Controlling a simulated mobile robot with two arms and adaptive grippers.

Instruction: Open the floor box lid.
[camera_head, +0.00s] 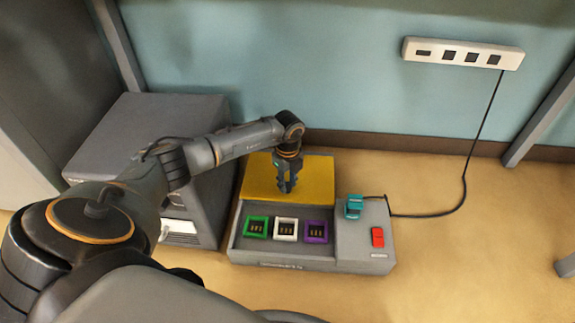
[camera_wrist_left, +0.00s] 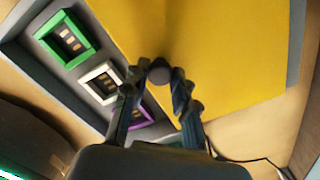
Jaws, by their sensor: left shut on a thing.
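The grey floor box (camera_head: 300,262) sits on the floor, with its yellow lid (camera_head: 256,178) at the back. The lid also fills much of the left wrist view (camera_wrist_left: 225,50). Green (camera_head: 256,228), white (camera_head: 285,228) and purple (camera_head: 316,232) framed sockets show uncovered in front of the lid. My left gripper (camera_head: 288,187) points down at the lid's front part. In the left wrist view its fingers (camera_wrist_left: 160,80) are shut on a small dark round knob (camera_wrist_left: 160,70) at the lid. The right gripper is not in view.
A teal plug (camera_head: 353,207) with a black cable and a red switch (camera_head: 377,237) are on the box's right part. The cable runs to a white power strip (camera_head: 463,54) on the wall. A grey cabinet (camera_head: 150,130) stands close on the left. The floor at right is mostly clear.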

